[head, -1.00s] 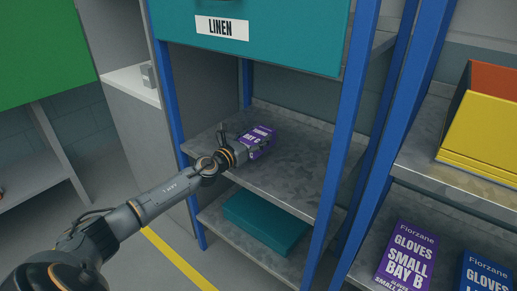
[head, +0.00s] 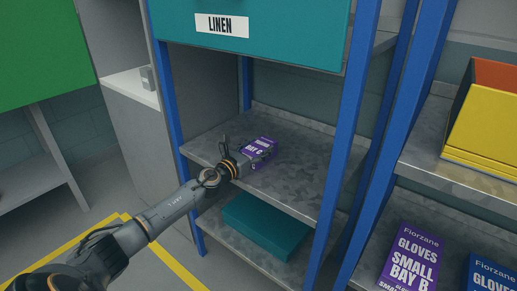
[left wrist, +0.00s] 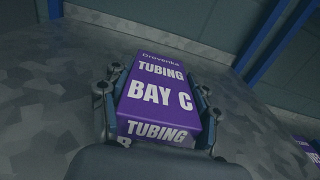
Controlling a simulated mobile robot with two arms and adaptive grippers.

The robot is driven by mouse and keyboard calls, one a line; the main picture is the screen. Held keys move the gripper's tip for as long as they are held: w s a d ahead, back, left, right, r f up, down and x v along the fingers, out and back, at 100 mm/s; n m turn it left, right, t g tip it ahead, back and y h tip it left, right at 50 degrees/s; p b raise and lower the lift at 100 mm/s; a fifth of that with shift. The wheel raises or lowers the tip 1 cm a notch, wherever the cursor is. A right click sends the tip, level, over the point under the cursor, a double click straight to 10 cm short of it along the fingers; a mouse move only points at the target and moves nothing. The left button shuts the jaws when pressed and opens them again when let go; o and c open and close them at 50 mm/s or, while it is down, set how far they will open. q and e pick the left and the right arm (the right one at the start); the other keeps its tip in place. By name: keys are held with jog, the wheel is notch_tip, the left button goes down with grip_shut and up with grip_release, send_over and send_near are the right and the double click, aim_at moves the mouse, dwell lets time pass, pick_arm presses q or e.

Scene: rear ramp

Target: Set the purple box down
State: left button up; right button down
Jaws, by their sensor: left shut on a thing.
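The purple box (head: 261,148) is in my left gripper (head: 243,161), over the middle grey shelf (head: 300,178) of the blue-posted rack. In the left wrist view the box (left wrist: 160,92) reads "TUBING BAY C". The fingers of my left gripper (left wrist: 160,100) are shut on its two long sides. The box is at or very close to the shelf surface; I cannot tell whether its underside touches. My right gripper is not in view.
A teal bin (head: 255,40) labelled "LINEN" is above the shelf. A teal box (head: 264,225) lies on the shelf below. Blue posts (head: 343,125) bound the bay. Another purple box (head: 411,255) stands on the right rack. The shelf right of the held box is clear.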

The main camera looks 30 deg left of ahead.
pick_arm(q)
jog(key=o, duration=1.3)
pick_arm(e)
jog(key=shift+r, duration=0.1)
pick_arm(q)
jog(key=shift+s, duration=0.1)
jog(key=shift+s+f, duration=0.1)
jog(key=shift+s, duration=0.25)
jog(key=s, duration=0.6)
jog(key=shift+s+a, duration=0.2)
jog(key=shift+a, duration=0.05)
jog(key=s, duration=0.3)
jog(key=shift+a, duration=0.1)
jog(key=shift+s, duration=0.65)
jog(key=shift+s+a, duration=0.1)
jog(key=shift+s, duration=0.1)
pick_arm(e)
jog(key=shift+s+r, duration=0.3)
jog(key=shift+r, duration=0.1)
